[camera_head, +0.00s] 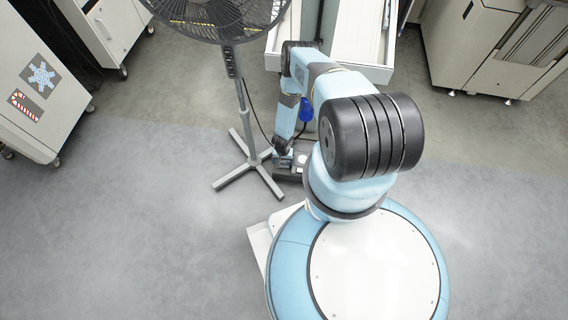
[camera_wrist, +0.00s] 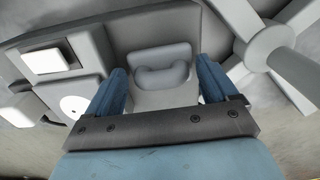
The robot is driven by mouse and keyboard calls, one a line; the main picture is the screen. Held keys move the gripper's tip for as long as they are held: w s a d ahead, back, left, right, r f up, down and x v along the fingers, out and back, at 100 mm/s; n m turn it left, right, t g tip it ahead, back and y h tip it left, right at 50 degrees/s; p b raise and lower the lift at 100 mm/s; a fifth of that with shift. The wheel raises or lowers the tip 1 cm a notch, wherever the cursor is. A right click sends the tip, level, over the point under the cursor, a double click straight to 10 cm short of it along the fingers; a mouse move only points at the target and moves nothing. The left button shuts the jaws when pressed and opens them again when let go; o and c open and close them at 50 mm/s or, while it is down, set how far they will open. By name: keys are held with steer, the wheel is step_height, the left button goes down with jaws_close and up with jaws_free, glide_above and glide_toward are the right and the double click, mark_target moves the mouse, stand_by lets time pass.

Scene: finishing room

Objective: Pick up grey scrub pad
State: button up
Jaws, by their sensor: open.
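In the wrist view my gripper (camera_wrist: 160,72) is open, with one blue finger at each side. Between and beyond the fingers lies a pale grey, rounded piece (camera_wrist: 162,68) with a curved notch. It sits in a recess of a grey tray-like box (camera_wrist: 120,39). I cannot tell for sure whether this piece is the grey scrub pad. The fingers are around it in the picture; whether they touch it cannot be told. In the head view my gripper end is down by the dark low box (camera_head: 290,174), largely hidden by my arm, and no pad can be made out.
A standing fan (camera_head: 245,110) has its crossed feet just left of the box; its base (camera_wrist: 265,42) is close at right in the wrist view. Cabinets (camera_head: 40,95) stand left and a machine (camera_head: 480,50) at upper right.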

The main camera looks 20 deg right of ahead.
steer(key=shift+f, duration=0.25)
steer(key=c, duration=0.7)
steer(key=shift+r, duration=0.1)
steer(key=shift+r, duration=0.6)
steer(key=s+r, duration=0.7)
steer(key=s, duration=0.2)
steer(key=s+r, duration=0.4)
steer(key=s, duration=0.1)
steer(key=shift+a+r, duration=0.3)
steer(key=shift+a, duration=0.1)
